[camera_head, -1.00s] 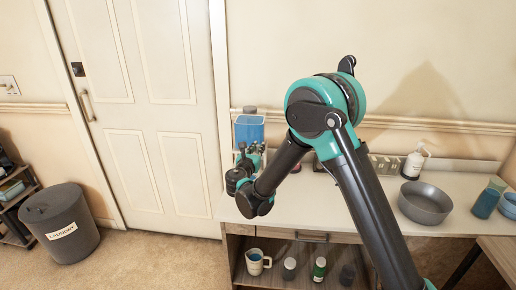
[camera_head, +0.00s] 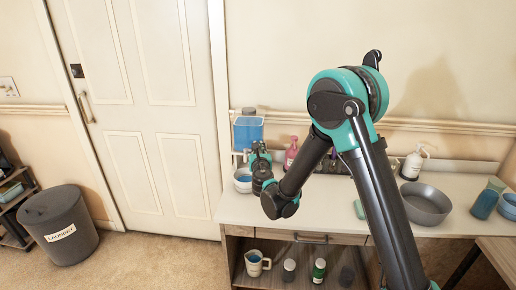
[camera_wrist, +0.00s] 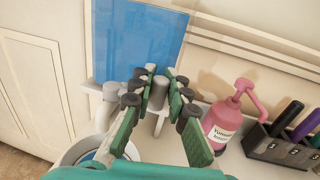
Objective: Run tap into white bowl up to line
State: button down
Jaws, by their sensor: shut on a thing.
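The blue water tank (camera_head: 248,132) with a white frame stands at the back left of the counter; it also fills the upper part of the wrist view (camera_wrist: 138,42). A pale tap spout (camera_wrist: 109,96) points down at its base. The white bowl (camera_head: 242,188) stands below, with blue inside; its near part is hidden by my gripper in the wrist view (camera_wrist: 66,158). The fill line cannot be made out. My gripper (camera_wrist: 160,82) is shut on a grey tap handle (camera_wrist: 159,92) at the tank's base, right of the spout.
A pink pump bottle (camera_wrist: 222,122) and a dark pen holder (camera_wrist: 285,145) stand right of my gripper. A grey bowl (camera_head: 425,203), a white pump bottle (camera_head: 413,163) and a blue-green cup (camera_head: 485,203) are further right. A jug (camera_head: 257,263) is on the shelf below.

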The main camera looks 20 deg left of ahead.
jog(key=c, duration=1.5)
grip_release()
jog(key=shift+o, duration=0.2)
jog(key=shift+s, duration=0.1)
jog(key=v, duration=1.1)
jog(key=shift+s+d, duration=0.25)
jog(key=shift+s, duration=0.05)
